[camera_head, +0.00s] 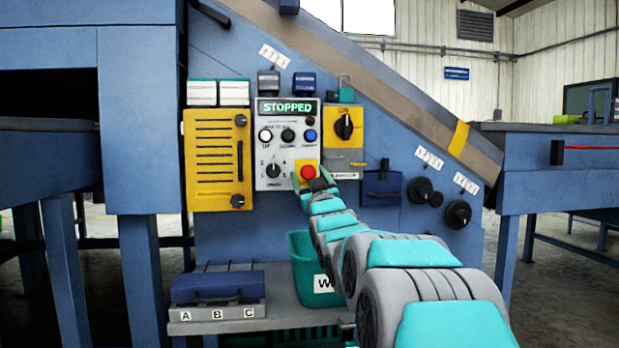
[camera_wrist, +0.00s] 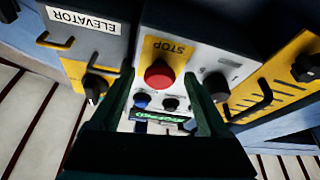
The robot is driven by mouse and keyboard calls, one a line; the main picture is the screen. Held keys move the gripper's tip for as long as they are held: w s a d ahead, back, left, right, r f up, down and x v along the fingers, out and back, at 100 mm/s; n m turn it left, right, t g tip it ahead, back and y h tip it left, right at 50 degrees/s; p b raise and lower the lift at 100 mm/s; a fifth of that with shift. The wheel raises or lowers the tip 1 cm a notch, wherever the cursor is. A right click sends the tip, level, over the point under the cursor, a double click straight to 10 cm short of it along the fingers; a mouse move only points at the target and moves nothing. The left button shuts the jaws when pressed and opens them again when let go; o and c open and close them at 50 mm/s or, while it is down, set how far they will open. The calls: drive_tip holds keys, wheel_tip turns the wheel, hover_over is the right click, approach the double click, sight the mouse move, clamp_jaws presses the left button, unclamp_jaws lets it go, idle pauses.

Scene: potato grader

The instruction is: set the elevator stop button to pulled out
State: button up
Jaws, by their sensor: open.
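The red stop button (camera_head: 308,172) sits on a yellow plate at the lower right of the grey control panel (camera_head: 262,150). In the wrist view the round red button (camera_wrist: 159,74) stands out below the upside-down word STOP. I cannot tell whether it is pushed in or pulled out. The panel's display (camera_head: 287,107) reads STOPPED in green. My gripper (camera_head: 313,184) is at the button, seen from behind in the head view. In the wrist view my gripper (camera_wrist: 160,80) is open, one finger on each side of the button. Contact with it is not clear.
A selector knob (camera_head: 273,171) and small buttons share the panel. A yellow box with a black rotary switch (camera_head: 344,127) is at the right, a yellow louvred cover (camera_head: 213,160) at the left. A teal bin (camera_head: 303,262) stands below. An ELEVATOR label (camera_wrist: 83,20) shows upside down.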

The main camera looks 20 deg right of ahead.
clamp_jaws()
idle(0.5)
idle(0.8)
